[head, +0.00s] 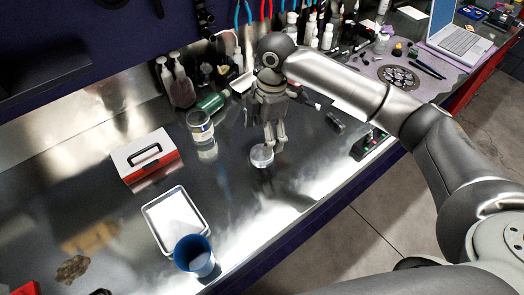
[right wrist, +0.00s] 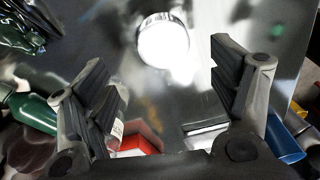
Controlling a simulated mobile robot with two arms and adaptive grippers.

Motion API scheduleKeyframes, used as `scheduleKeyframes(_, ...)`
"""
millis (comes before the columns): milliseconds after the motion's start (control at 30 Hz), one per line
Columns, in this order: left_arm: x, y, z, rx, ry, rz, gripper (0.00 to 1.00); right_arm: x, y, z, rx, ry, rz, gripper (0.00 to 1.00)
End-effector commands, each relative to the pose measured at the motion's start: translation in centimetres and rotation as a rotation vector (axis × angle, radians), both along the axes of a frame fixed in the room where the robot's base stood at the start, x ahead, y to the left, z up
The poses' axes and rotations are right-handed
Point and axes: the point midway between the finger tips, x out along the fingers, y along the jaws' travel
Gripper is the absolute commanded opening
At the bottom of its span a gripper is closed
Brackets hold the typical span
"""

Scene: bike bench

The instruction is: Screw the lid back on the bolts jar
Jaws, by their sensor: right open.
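A round, shiny pale lid (head: 262,156) lies on the metal bench. In the right wrist view the lid (right wrist: 163,40) is bright and lies beyond the fingers, in line with the gap between them. My right gripper (head: 274,140) points down just above the lid, fingers open and empty. A clear glass jar (head: 200,127) with a pale label stands upright to the left of the lid; its contents are too small to make out. In the wrist view the left finger partly hides the jar. My left gripper is out of view.
A red and white toolbox (head: 147,158), a white tray (head: 174,218) and a blue cup (head: 194,255) stand on the left and front. A green bottle (head: 212,102) lies behind the jar. Bare bench surrounds the lid, with the front edge to its right.

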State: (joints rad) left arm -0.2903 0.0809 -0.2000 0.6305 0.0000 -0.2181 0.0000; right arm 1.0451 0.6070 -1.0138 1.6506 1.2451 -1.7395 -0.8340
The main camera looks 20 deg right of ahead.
Motion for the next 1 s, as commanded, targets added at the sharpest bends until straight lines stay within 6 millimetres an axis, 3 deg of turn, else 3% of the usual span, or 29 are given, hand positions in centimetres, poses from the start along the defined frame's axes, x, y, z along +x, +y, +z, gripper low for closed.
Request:
scheduleKeyframes(333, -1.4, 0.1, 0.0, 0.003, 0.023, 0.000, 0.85, -0.1, 0.0, -0.3, -0.001, 0.001, 0.000, 0.81)
scheduleKeyframes(700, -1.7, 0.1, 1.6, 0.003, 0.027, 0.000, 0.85, -0.5, 0.2, -5.0, -0.001, 0.002, 0.000, 0.81)
scheduleKeyframes(1000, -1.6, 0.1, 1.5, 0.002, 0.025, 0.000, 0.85, -0.5, 0.2, -5.4, -0.001, -0.001, 0.001, 0.81)
